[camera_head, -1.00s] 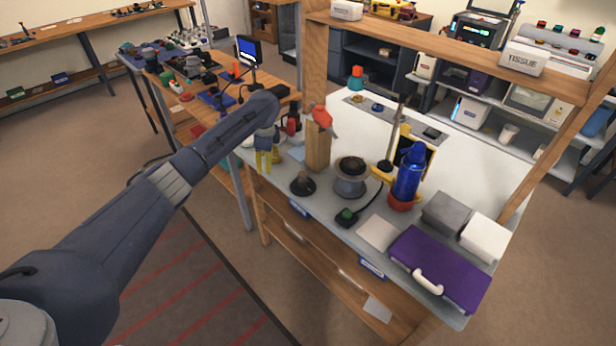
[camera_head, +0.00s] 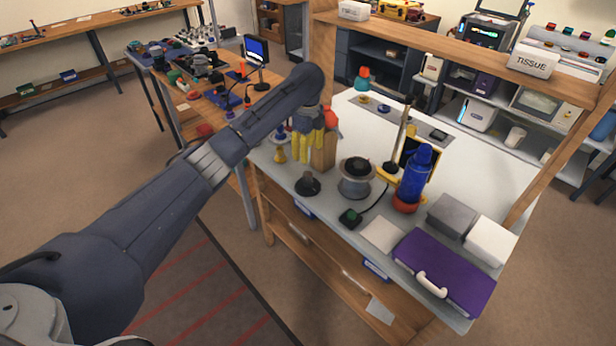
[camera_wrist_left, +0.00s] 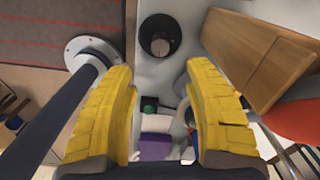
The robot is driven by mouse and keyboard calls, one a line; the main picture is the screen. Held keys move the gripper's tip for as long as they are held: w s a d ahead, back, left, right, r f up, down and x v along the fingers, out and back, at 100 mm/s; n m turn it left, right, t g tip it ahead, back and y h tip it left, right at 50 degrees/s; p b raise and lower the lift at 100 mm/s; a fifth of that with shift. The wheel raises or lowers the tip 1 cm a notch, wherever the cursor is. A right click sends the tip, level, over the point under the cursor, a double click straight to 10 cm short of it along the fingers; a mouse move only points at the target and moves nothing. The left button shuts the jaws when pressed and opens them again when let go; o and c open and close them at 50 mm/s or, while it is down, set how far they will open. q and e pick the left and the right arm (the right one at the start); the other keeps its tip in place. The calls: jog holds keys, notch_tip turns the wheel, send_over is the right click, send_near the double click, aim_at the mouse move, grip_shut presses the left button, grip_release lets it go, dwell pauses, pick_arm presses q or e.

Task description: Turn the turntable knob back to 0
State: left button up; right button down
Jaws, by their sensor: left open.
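A black, flared round piece with a small knob-like top (camera_head: 308,184) stands near the bench's front edge. It shows in the left wrist view (camera_wrist_left: 160,36), ahead of the fingers and between their lines. A grey round pedestal with a dark top (camera_head: 356,182) stands to its right. I cannot tell for sure which is the turntable knob, and no 0 mark is readable. My left gripper (camera_head: 307,150) has yellow fingers and hangs above and behind the black piece, by the wooden block. In the left wrist view the gripper (camera_wrist_left: 163,88) is open and empty. My right gripper is out of view.
The wooden block (camera_head: 323,158) stands close beside the left fingers. A small green-topped box (camera_head: 350,217), a blue bottle (camera_head: 413,178), a thin upright rod (camera_head: 400,135) and a purple case (camera_head: 445,270) are to the right.

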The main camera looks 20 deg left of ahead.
aim_at(308, 174)
pick_arm(q)
notch_tip(308, 174, down, 12)
jog(key=shift+r, duration=0.25)
dwell(0.3)
grip_shut()
dwell(0.4)
